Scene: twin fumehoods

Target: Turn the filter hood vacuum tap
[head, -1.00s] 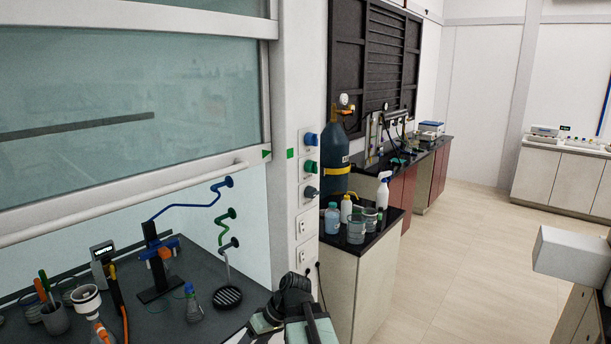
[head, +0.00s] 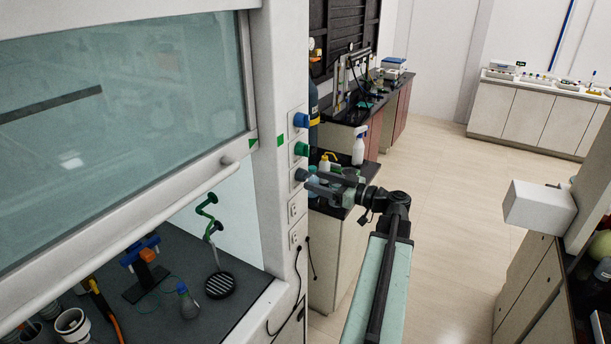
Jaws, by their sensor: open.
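Three taps sit one above another on the white post of the fume hood: a blue tap (head: 300,120) on top, a green tap (head: 300,149) in the middle and a grey tap (head: 300,174) lowest. No vacuum label can be read on them. My gripper (head: 315,183) is open and reaches in from the right, its fingers pointing left at the post. Its fingertips are at or just beside the grey tap and partly overlap it in the picture. Whether they touch it or stand around it cannot be told.
The hood's glass sash (head: 130,110) is partly raised at the left. Inside stand a flask (head: 187,301) and a round black grid (head: 220,286). A side bench with bottles, including a white spray bottle (head: 359,148), is behind my gripper. Open floor (head: 440,180) lies to the right.

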